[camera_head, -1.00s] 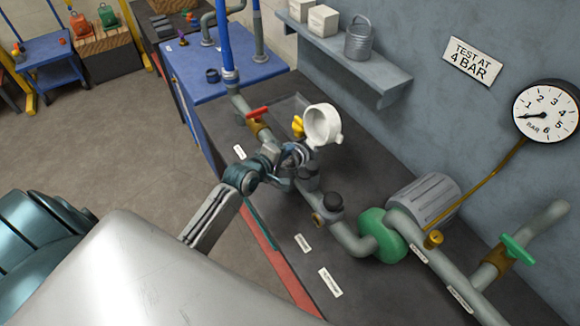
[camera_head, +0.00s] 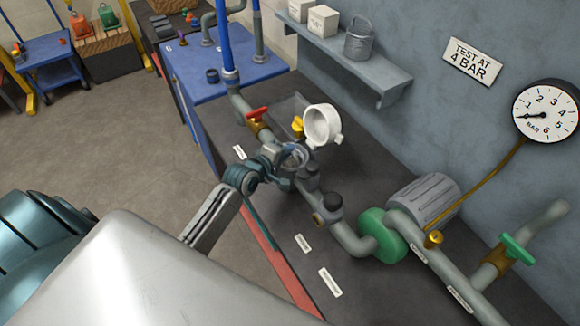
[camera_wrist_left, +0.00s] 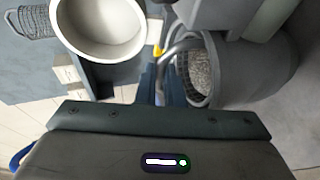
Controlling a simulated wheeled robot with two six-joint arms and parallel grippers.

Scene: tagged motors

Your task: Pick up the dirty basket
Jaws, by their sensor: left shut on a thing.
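The strainer housing (camera_head: 309,178) stands in the grey pipe line on the bench, with its round white lid (camera_head: 322,124) swung open behind it. My left gripper (camera_head: 290,160) is at the housing mouth and is shut on the dirty basket. In the left wrist view the dirty basket (camera_wrist_left: 197,74) shows as dark mesh with grey, grainy dirt inside the round housing mouth. The white lid (camera_wrist_left: 100,25) is beside it there. The gripper hides much of the basket in the head view, and how far it is lifted cannot be told. My right gripper is not in view.
A green pump (camera_head: 380,233) is on the near right. A wall shelf (camera_head: 350,62) holds white boxes and a grey mesh basket (camera_head: 359,38). The bench front is mostly clear.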

